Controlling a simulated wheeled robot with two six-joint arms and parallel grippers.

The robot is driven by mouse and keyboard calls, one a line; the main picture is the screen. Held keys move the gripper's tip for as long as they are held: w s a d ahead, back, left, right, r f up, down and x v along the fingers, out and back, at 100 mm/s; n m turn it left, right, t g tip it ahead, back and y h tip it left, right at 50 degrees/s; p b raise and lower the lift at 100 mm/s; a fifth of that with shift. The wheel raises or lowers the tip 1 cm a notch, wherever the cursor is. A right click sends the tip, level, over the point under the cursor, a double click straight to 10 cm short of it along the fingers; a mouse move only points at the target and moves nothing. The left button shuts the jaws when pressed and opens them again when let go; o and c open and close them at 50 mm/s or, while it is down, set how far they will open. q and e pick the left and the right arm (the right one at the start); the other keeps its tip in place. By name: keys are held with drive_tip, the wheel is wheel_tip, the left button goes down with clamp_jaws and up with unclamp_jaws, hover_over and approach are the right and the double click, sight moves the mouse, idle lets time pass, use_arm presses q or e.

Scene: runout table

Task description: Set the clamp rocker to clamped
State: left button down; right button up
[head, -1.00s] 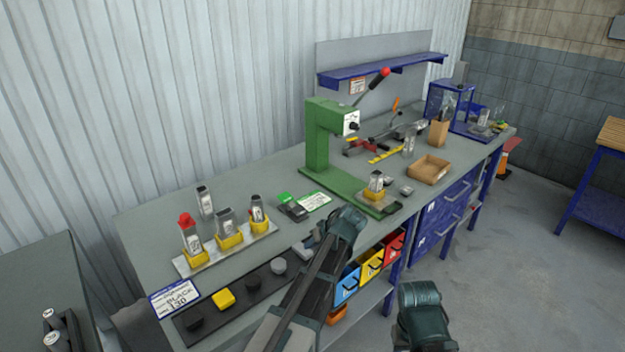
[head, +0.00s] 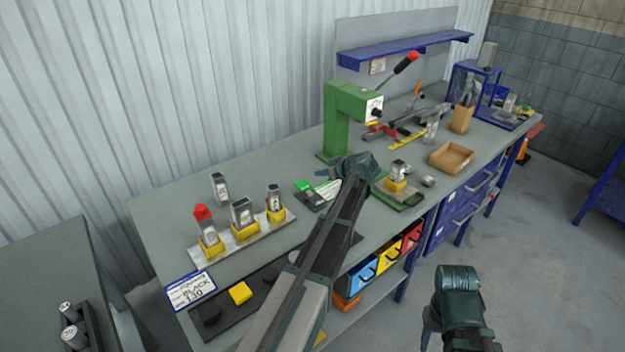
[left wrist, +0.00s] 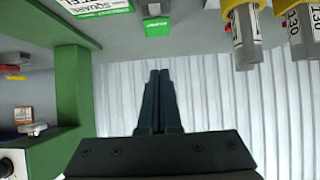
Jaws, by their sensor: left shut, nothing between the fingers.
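A small dark block with a green piece (head: 303,186) lies on the bench just left of the green press (head: 345,120). It may be the clamp rocker, but I cannot make out its setting. My left gripper (head: 358,166) is over the bench in front of the press foot, right of that block; its fingers are hidden in the head view. In the left wrist view the fingers (left wrist: 159,76) are shut and empty, and a green piece (left wrist: 158,28) shows beyond the tips, apart from them. My right gripper (head: 458,290) hangs in front of the bench; its fingers are unclear.
A pale tray (head: 238,238) with yellow holders and grey parts stands to the left. A black strip (head: 262,280) with coloured buttons lies at the front edge. A cardboard tray (head: 452,158) sits right of the press. Colored bins (head: 388,257) hang below the bench.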

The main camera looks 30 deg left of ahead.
use_arm(q)
drive_tip(key=b, duration=0.6)
hover_over(300, 182)
drive_tip(key=s+d, duration=0.1)
drive_tip(key=d, duration=0.3)
drive_tip(key=f, duration=0.6)
drive_tip(key=shift+s+a+f, duration=0.15)
drive_tip(key=shift+s, duration=0.05)
drive_tip(key=shift+s+f+b, duration=0.1)
drive_tip(key=shift+f+b, duration=0.3)
drive_tip(key=shift+f, duration=0.15)
drive_tip(key=shift+a+f+b, duration=0.2)
drive_tip(key=shift+f+b, duration=0.75)
drive_tip(key=shift+b, duration=0.05)
